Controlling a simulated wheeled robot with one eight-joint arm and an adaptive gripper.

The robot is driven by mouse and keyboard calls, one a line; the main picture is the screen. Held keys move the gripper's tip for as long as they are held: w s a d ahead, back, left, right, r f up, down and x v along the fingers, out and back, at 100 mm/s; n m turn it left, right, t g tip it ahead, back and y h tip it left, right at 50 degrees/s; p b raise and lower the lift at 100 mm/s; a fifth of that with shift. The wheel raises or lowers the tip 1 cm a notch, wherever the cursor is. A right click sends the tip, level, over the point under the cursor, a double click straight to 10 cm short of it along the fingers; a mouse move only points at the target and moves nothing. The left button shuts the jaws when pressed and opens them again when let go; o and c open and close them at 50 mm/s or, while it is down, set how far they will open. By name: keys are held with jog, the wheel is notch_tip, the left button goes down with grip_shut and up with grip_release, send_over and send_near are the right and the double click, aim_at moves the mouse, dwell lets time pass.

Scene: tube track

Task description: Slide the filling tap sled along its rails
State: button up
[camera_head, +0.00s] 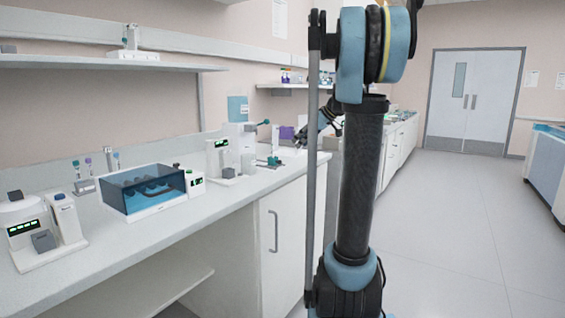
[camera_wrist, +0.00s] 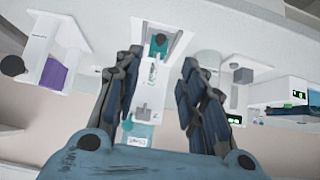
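A white apparatus with a teal part (camera_wrist: 158,44) lies beyond my fingers in the wrist view. A white strip with a small grey block (camera_wrist: 140,109) runs from it between the fingers. I cannot tell for sure which part is the tap sled, and the rails are too small to make out. In the head view, a teal piece (camera_head: 270,161) sits low on the bench, left of my gripper.
The white bench (camera_head: 235,190) carries a blue-lidded tank (camera_head: 142,190), a device with a green display (camera_head: 220,158) and a white instrument (camera_head: 38,230). A purple item (camera_wrist: 55,78) stands to the left in the wrist view. The floor (camera_head: 450,210) at right is clear.

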aim_at(274, 162)
jog(key=x, duration=1.3)
jog(key=shift+w+a+f, duration=0.1)
jog(key=shift+a+f, duration=0.1)
jog(key=shift+f, duration=0.05)
jog(key=shift+c, duration=0.6)
grip_shut()
